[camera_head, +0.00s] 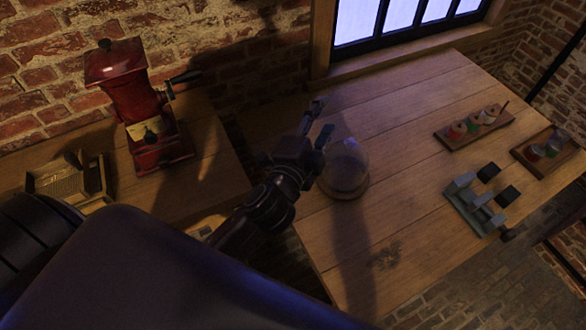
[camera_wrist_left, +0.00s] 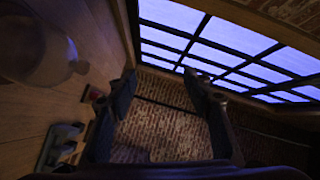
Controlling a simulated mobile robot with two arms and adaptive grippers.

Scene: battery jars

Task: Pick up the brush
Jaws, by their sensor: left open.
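I cannot make out a brush in either view. My left gripper (camera_head: 320,120) is open above the wooden table, just behind a clear glass dome (camera_head: 346,160) on a round wooden base. In the left wrist view, its two dark fingers (camera_wrist_left: 160,92) are spread apart with nothing between them. The dome (camera_wrist_left: 45,60) shows at the upper left there, to one side of the fingers. My left arm hides part of the table's left edge. My right gripper is not in view.
A red grinder (camera_head: 135,105) and a wooden tray (camera_head: 97,180) stand on the left counter. On the table's right are a rack of small coloured pieces (camera_head: 455,140), another small rack (camera_head: 525,156) and a grey stepped block (camera_head: 470,208). The table's middle is clear. A window (camera_head: 400,22) is behind.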

